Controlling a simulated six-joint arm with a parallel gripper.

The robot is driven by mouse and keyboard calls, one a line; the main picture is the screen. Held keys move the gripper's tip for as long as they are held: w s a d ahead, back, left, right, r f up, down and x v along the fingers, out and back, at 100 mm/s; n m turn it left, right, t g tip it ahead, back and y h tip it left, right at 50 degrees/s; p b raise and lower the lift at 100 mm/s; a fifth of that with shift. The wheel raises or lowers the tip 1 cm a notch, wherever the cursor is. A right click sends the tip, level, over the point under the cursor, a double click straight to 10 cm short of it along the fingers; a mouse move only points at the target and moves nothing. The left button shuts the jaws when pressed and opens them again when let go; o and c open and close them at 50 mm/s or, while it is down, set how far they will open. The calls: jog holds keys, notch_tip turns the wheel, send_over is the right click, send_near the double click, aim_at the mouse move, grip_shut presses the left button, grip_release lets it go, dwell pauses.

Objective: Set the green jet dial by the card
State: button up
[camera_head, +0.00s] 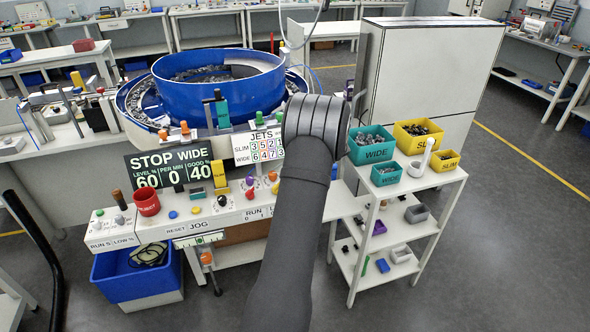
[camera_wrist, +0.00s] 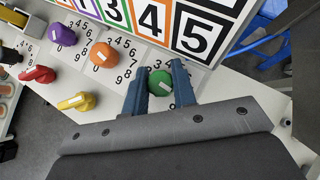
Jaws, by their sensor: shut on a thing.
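The green jet dial (camera_wrist: 159,83) is in the wrist view, a round knob with a white mark on top and digits around it, partly covered by the fingers. My gripper (camera_wrist: 160,85) is shut on it, one dark blue finger on each side. The exact digit at the mark is too small to tell. The jets card (camera_head: 259,147) stands behind the panel, with slim and wide rows of coloured digits. Part of it shows in the wrist view (camera_wrist: 165,20), with large 3, 4 and 5 in coloured frames. In the head view my arm hides the green dial and fingertips.
Beside the green dial are orange (camera_wrist: 103,55), purple (camera_wrist: 62,35), red (camera_wrist: 37,74) and yellow (camera_wrist: 77,101) knobs. A black sign (camera_head: 175,172) reads STOP WIDE. A blue bowl feeder (camera_head: 225,98) stands behind. A white shelf (camera_head: 415,184) with bins is at the right.

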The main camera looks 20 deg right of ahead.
jog(key=shift+n+g+y, duration=1.1)
jog(key=shift+n+g, duration=0.1)
jog(key=shift+n, duration=0.9)
jog(key=o, duration=1)
